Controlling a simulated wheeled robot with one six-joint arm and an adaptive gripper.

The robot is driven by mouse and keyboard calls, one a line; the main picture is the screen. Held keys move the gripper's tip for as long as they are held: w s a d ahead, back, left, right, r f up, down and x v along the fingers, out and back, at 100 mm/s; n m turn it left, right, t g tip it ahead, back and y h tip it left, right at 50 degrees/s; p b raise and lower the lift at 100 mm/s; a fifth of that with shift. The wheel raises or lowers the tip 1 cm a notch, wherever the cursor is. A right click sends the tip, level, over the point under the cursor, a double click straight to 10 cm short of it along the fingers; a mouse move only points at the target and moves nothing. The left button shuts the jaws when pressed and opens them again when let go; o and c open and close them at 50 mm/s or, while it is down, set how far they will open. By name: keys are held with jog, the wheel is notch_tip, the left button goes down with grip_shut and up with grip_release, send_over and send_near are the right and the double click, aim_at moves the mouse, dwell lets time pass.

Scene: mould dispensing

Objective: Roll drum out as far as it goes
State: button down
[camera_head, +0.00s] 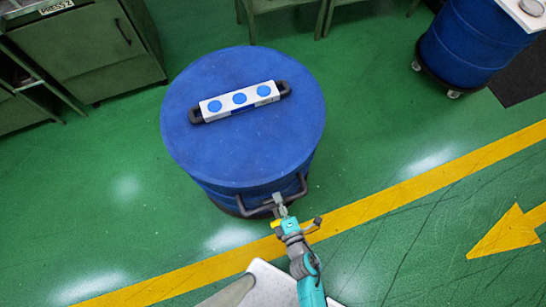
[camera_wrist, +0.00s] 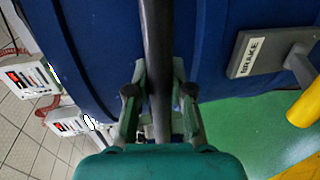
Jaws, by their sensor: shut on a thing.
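The blue drum (camera_head: 240,145) stands upright on the green floor in the head view, with a lid that carries a white strip with blue discs (camera_head: 239,99). A dark bar handle (camera_head: 254,209) sticks out from its near side. My gripper (camera_head: 279,203) is shut on this handle, near its middle. In the wrist view the handle (camera_wrist: 156,50) runs between the fingers of my gripper (camera_wrist: 158,95), with the blue drum wall (camera_wrist: 100,40) behind it. A grey pedal labelled BRAKE (camera_wrist: 268,52) shows beside the drum. The drum's underside is mostly hidden.
A green cabinet marked PRESS 2 (camera_head: 85,50) stands at the upper left. Another blue drum on a wheeled dolly (camera_head: 470,45) stands at the upper right. A yellow floor line (camera_head: 400,195) crosses the near floor. Open green floor lies right of the drum.

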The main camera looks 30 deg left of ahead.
jog(key=v, duration=0.2)
jog(key=f+v, duration=0.1)
jog(key=v, duration=0.2)
jog(key=shift+s+d+f, duration=0.1)
jog(key=shift+s+d, duration=0.2)
jog(key=c, duration=1)
grip_release()
jog(key=shift+d, duration=0.1)
jog(key=shift+v, duration=5.8)
jog(key=shift+s+d, duration=0.15)
